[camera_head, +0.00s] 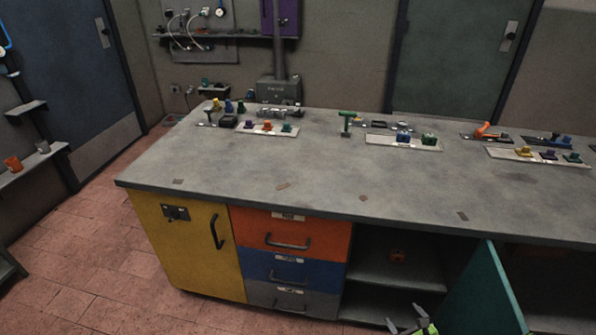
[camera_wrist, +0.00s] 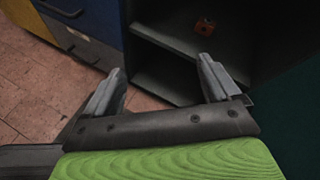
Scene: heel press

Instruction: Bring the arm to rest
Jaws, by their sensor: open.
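My gripper (camera_head: 410,324) shows at the bottom edge of the head view, in front of the open cabinet under the workbench. In the wrist view its two grey fingers (camera_wrist: 163,88) stand wide apart with nothing between them. The green part behind the fingers fills the lower edge of the wrist view. Most of my arm is out of the head view. The gripper is apart from the cabinet and the drawers, with the floor and cabinet base beyond its fingers.
The workbench (camera_head: 330,178) carries several small tools and trays along its back. Below it are a yellow door (camera_head: 183,255), drawers (camera_head: 290,240) and an open shelf compartment with an orange object (camera_head: 397,256). A teal cabinet door (camera_head: 482,290) stands open at right, close to my gripper.

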